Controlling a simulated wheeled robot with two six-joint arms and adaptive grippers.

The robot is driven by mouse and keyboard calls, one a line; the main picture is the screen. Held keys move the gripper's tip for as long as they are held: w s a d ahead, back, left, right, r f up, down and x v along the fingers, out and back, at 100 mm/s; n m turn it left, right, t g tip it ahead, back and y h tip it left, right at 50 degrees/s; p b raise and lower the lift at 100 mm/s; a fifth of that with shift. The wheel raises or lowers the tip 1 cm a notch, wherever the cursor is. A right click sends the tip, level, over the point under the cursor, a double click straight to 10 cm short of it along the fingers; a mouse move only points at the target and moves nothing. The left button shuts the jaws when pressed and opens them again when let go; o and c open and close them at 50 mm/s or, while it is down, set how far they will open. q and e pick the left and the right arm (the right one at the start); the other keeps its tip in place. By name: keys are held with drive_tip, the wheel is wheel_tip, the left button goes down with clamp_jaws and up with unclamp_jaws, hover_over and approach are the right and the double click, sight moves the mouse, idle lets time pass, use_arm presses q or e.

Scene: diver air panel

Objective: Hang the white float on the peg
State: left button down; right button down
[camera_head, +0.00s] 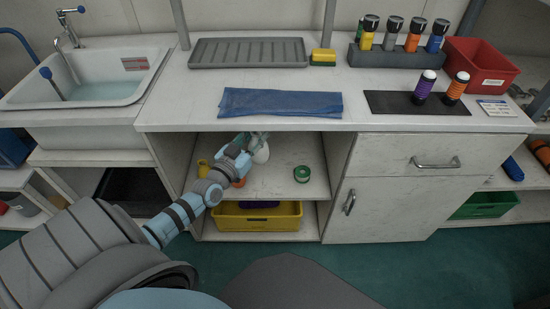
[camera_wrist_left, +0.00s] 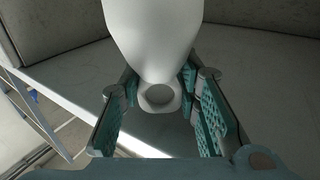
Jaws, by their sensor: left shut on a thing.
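The white float (camera_head: 261,153) is at the front opening of the shelf under the counter, at the end of my left arm. My left gripper (camera_head: 250,141) is shut on it. In the left wrist view the float (camera_wrist_left: 153,35) is a smooth white body that narrows to an end with a round eye, and this end sits between the fingers (camera_wrist_left: 159,88). The arm hides part of the shelf behind it. I cannot make out the peg in either view. My right gripper is not in view.
The shelf holds a green ring-shaped roll (camera_head: 302,174), a yellow item (camera_head: 203,168) and an orange item (camera_head: 239,183). A yellow bin (camera_head: 257,222) sits below. A blue cloth (camera_head: 280,103) lies on the counter above. A sink (camera_head: 90,78) is at left.

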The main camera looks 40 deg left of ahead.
use_arm(q)
drive_tip(key=w+f+n+g+y+b, duration=0.2)
drive_tip(key=w+f+n+y, duration=0.1)
drive_tip(key=w+y, duration=0.4)
drive_tip(key=shift+w+a+f+n+g, duration=0.3)
drive_tip(key=shift+w+f+n, duration=0.1)
drive_tip(key=shift+n, duration=0.5)
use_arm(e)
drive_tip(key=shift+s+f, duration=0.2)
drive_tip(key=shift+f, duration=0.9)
